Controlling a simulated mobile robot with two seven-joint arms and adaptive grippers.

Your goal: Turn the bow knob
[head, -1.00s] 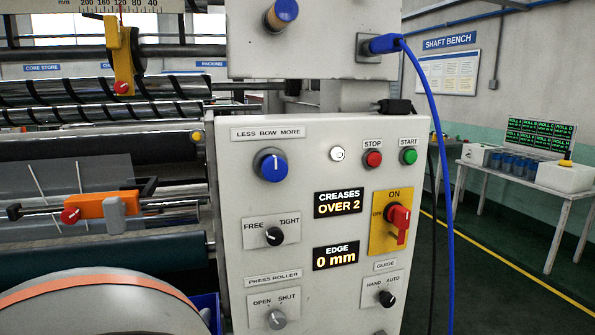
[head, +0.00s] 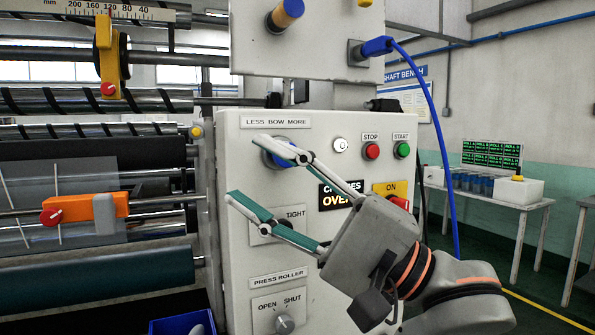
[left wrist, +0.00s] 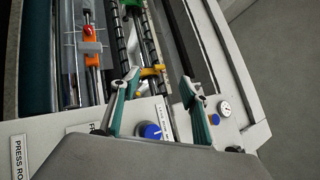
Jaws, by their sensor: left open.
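The blue bow knob (head: 277,160) sits on the grey control panel under the LESS BOW MORE label (head: 276,122). My left gripper (head: 245,168) is open in front of the panel, its upper finger crossing in front of the knob and hiding part of it. Its lower finger lies in front of the FREE/TIGHT plate. In the left wrist view the blue knob (left wrist: 150,130) shows low between the spread fingers of the gripper (left wrist: 161,79). Whether a finger touches the knob I cannot tell. The creases display (head: 334,200) reads OVER, its end hidden. My right gripper is out of view.
The red stop button (head: 372,151) and green start button (head: 402,150) are to the knob's right. A blue cable (head: 431,110) hangs beside the panel. Rollers (head: 95,272) fill the left side.

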